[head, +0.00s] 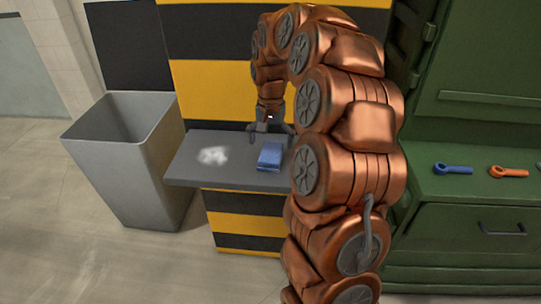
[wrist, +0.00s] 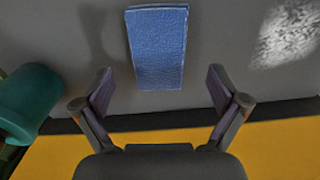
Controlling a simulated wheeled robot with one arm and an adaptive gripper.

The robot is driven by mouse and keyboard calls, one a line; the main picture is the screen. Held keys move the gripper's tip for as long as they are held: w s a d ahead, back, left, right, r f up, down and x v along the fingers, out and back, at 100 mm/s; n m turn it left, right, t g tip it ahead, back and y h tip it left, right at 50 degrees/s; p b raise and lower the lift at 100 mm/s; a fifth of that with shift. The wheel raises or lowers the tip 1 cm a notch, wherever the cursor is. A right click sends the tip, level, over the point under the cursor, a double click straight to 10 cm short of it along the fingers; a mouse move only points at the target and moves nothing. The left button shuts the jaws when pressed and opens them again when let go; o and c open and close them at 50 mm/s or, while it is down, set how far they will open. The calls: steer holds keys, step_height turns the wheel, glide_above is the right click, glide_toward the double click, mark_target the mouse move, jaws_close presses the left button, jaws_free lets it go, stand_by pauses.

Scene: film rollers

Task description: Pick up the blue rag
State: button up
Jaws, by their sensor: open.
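The blue rag (head: 269,155) is a folded rectangular pad lying flat on a grey shelf (head: 225,177). In the wrist view the rag (wrist: 158,46) lies ahead of my gripper (wrist: 160,88), roughly centred between the two fingers. My gripper is open and empty, with its fingertips apart from the rag. In the head view my gripper (head: 270,127) is over the back of the shelf, just behind the rag.
A white powdery patch (head: 213,156) is on the shelf left of the rag. A grey bin (head: 128,150) stands left. A green cabinet (head: 470,200) at right holds a blue wrench-like tool (head: 453,169) and an orange one (head: 508,171). A teal cylindrical object (wrist: 28,98) is near my gripper.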

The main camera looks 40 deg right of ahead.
mark_target(270, 152)
steer(key=f, duration=0.4)
steer(key=shift+s+a+p, duration=0.2)
steer(key=shift+p, duration=0.2)
steer(key=c, duration=1.1)
steer(key=shift+c, duration=0.2)
steer(key=shift+r+b, duration=0.45)
steer(key=shift+r, duration=1.3)
steer(key=s+a+b, duration=0.1)
steer(key=s+a, duration=0.2)
steer(key=s, duration=0.4)
steer(key=s+a+r+b, duration=0.1)
steer(key=s+a, duration=0.3)
steer(key=s, duration=0.3)
steer(key=shift+s+r+b, duration=0.15)
steer(key=shift+r+b, duration=0.1)
steer(key=shift+b, duration=0.1)
